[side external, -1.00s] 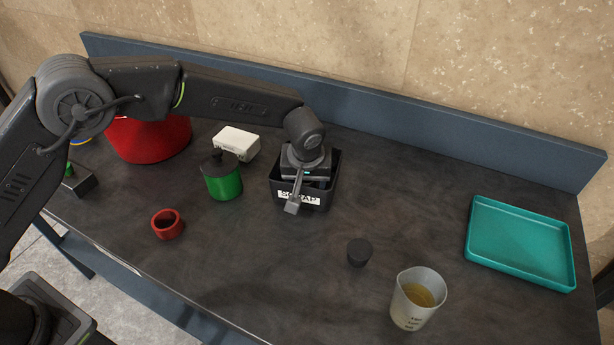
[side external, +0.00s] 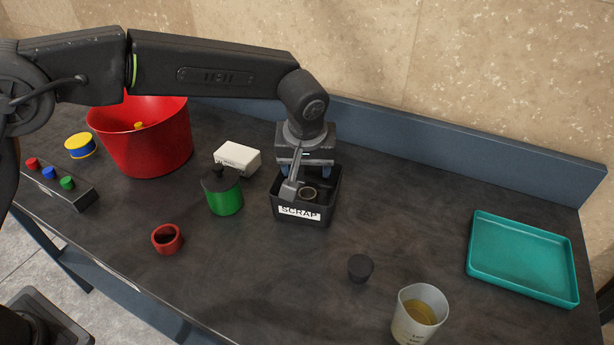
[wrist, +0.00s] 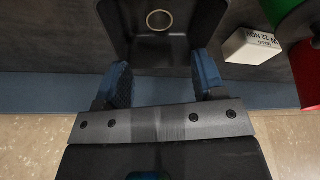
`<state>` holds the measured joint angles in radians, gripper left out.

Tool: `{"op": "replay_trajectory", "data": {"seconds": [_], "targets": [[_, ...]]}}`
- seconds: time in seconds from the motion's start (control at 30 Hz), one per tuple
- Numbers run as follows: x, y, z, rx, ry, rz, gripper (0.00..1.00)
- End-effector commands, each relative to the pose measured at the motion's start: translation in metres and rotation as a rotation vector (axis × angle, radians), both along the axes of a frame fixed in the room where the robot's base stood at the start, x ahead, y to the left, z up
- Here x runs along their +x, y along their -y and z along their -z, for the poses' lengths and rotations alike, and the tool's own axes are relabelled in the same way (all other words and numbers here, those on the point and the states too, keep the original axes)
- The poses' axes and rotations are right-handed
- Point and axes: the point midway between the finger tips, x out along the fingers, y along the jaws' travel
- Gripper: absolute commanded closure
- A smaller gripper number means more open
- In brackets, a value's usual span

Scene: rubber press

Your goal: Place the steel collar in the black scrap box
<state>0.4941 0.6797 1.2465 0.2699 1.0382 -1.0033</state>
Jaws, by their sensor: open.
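The steel collar (side external: 309,193) lies inside the black scrap box (side external: 304,222), and the box has a white SCRAP label on its front. In the wrist view the collar (wrist: 159,20) shows as a thin metal ring on the floor of the box (wrist: 160,52). My gripper (side external: 306,172) is above the back part of the box, apart from the collar. In the wrist view my gripper (wrist: 160,85) has its two blue fingertips spread wide with nothing between them.
A green can (side external: 223,194) and a white carton (side external: 237,156) stand left of the box. A red ring (side external: 167,239), a dark stopper (side external: 360,268) and a beaker (side external: 419,315) stand in front. A red tub (side external: 150,140) is far left, a teal tray (side external: 522,260) right.

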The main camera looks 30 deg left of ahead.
Motion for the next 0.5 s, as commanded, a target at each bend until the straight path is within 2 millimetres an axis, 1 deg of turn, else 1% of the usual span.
{"op": "replay_trajectory", "data": {"seconds": [0.03,0.1,0.37,0.43,0.5], "targets": [[-0.001,0.001,-0.005,-0.001,0.001,0.000,0.37],[-0.003,0.001,-0.009,-0.001,0.000,0.001,0.37],[-0.003,0.001,-0.011,0.000,0.000,0.000,0.37],[-0.004,-0.002,-0.015,-0.002,0.001,0.003,0.37],[-0.008,-0.011,-0.026,-0.006,0.005,0.010,0.37]]}}
